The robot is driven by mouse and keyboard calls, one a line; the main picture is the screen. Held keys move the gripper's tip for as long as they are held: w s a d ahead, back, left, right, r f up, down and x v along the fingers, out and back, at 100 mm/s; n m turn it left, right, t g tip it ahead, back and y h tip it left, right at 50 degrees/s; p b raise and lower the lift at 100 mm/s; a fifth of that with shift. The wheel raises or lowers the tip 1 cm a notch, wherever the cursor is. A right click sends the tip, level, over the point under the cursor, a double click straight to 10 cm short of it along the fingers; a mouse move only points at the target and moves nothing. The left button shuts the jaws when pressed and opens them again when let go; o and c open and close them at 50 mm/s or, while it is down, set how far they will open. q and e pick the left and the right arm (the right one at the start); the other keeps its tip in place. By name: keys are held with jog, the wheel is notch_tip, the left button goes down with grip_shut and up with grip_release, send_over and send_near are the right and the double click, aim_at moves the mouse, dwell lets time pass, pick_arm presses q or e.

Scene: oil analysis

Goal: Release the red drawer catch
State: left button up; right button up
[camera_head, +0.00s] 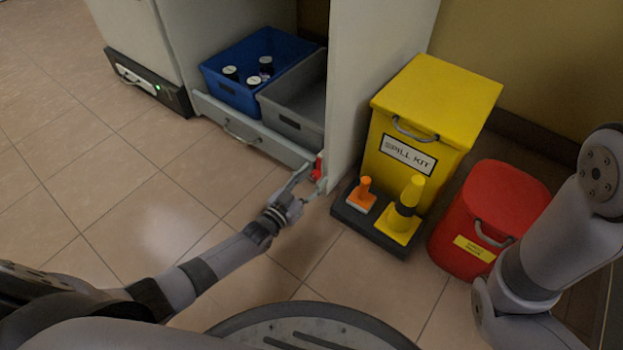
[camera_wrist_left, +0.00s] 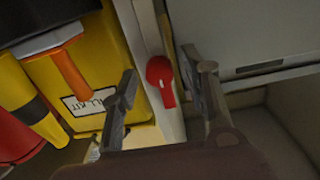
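The red drawer catch (camera_head: 317,168) is at the right end of the grey drawer's front (camera_head: 258,137), by the cabinet's side panel. My left gripper (camera_head: 309,183) is at the catch, with its fingers spread to either side of it. In the left wrist view the red catch (camera_wrist_left: 160,80) shows between the two open fingertips (camera_wrist_left: 165,90), with visible gaps on both sides. The drawer has a metal handle (camera_head: 240,133) on its front. My right gripper is not in view; only my right arm shows at the right edge.
The yellow spill kit box (camera_head: 453,88), a dark tray with a yellow cone (camera_head: 407,205) and an orange item (camera_head: 364,187), and a red bin (camera_head: 512,188) stand close at right. Floor at left is clear.

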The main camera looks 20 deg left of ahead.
pick_arm(q)
jog(key=v, duration=1.2)
jog(key=shift+r, duration=0.1)
dwell(0.4)
